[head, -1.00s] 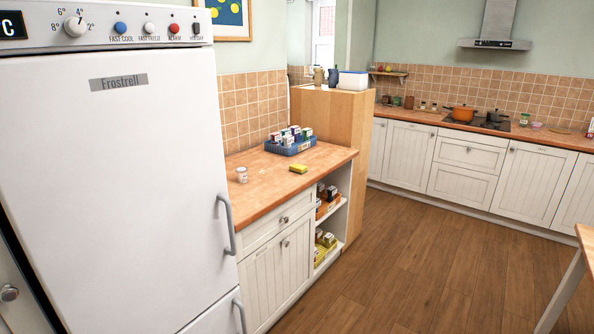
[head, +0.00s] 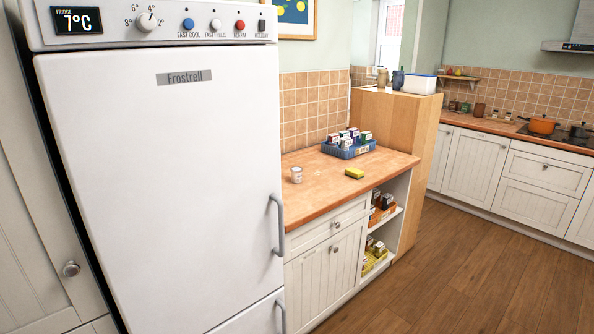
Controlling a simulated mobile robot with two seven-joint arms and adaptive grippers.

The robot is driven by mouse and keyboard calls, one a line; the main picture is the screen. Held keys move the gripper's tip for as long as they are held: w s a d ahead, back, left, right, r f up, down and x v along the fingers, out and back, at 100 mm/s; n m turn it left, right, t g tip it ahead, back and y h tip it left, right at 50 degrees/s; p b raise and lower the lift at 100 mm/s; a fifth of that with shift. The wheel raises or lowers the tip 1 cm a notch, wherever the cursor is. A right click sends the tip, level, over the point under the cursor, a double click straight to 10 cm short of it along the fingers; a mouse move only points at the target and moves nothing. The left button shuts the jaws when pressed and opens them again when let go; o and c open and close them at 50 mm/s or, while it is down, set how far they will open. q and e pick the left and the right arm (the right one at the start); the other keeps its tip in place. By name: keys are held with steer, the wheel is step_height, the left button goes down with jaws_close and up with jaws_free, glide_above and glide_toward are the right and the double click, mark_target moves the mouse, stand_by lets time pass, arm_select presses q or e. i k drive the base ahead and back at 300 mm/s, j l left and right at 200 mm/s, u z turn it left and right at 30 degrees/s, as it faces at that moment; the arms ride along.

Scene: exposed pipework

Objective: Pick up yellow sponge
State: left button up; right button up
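The yellow sponge (head: 354,173) is a small block lying flat on the wooden counter (head: 318,192), near its front right part. Nothing touches it. Neither of my grippers shows in the head view.
A white fridge (head: 165,190) fills the left side, its handle (head: 279,225) sticking out. A small white cup-like container (head: 297,174) and a blue crate of small boxes (head: 348,150) share the counter. Open shelves (head: 397,211) sit below right. The wooden floor (head: 450,285) is clear at right.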

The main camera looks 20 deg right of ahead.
mark_target(351, 172)
steer(key=i+l+u, duration=0.15)
steer(key=l+u, duration=0.2)
steer(key=i+l+u, duration=0.1)
steer(key=l+u, duration=0.25)
steer(key=l, duration=0.25)
steer(key=l+u, duration=0.35)
steer(key=l, duration=0.7)
steer(key=k+l+u, duration=0.15)
steer(key=l, duration=2)
steer(key=i, duration=0.05)
